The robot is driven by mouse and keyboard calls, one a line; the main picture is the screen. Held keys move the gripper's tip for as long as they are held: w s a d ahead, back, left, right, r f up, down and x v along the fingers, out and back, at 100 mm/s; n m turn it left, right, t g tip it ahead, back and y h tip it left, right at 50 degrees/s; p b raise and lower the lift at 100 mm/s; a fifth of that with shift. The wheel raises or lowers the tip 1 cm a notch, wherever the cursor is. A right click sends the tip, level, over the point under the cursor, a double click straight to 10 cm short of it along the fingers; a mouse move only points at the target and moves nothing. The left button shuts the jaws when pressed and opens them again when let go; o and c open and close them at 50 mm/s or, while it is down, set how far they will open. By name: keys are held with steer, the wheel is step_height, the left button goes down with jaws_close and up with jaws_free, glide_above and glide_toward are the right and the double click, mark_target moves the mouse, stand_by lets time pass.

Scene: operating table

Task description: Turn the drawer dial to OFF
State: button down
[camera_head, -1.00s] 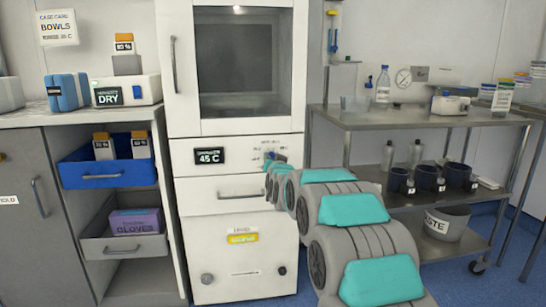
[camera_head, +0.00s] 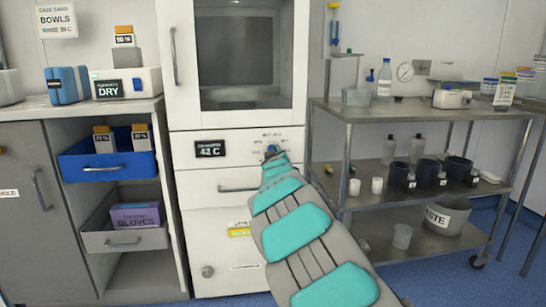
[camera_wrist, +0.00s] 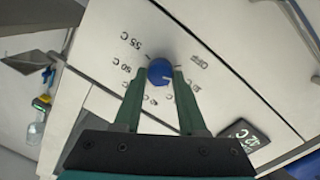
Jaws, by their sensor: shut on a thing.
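The blue dial (camera_wrist: 160,71) sits on the white panel of the warming cabinet, ringed by printed temperature marks. A small pale mark shows on its lower right side in the wrist view; which label it points at is hard to tell. The label to the dial's right looks like OFF (camera_wrist: 199,62). My gripper (camera_wrist: 163,73) is shut on the dial, one green finger on each side. In the head view the dial (camera_head: 271,149) is partly hidden by my arm. The cabinet's black display (camera_head: 210,149) reads 42 C and also shows in the wrist view (camera_wrist: 243,135).
A closed drawer (camera_head: 222,181) lies below the dial panel, and the cabinet's glass door (camera_head: 236,55) is above. A steel cart (camera_head: 420,112) with bottles and cups stands close on the right. An open blue drawer (camera_head: 108,165) juts out on the left.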

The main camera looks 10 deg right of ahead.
steer(key=shift+f+n+b, duration=0.15)
steer(key=shift+n+b, duration=0.85)
steer(key=shift+n, duration=0.45)
steer(key=shift+f+n+b, duration=0.1)
steer(key=shift+n+b, duration=0.85)
steer(key=shift+n, duration=0.5)
steer(key=shift+c, duration=2.4)
jaws_free()
steer(key=shift+r, duration=0.15)
steer(key=s, duration=0.7)
steer(key=shift+s+a+p, duration=0.25)
steer(key=shift+s+p, duration=0.1)
steer(key=shift+s, duration=0.05)
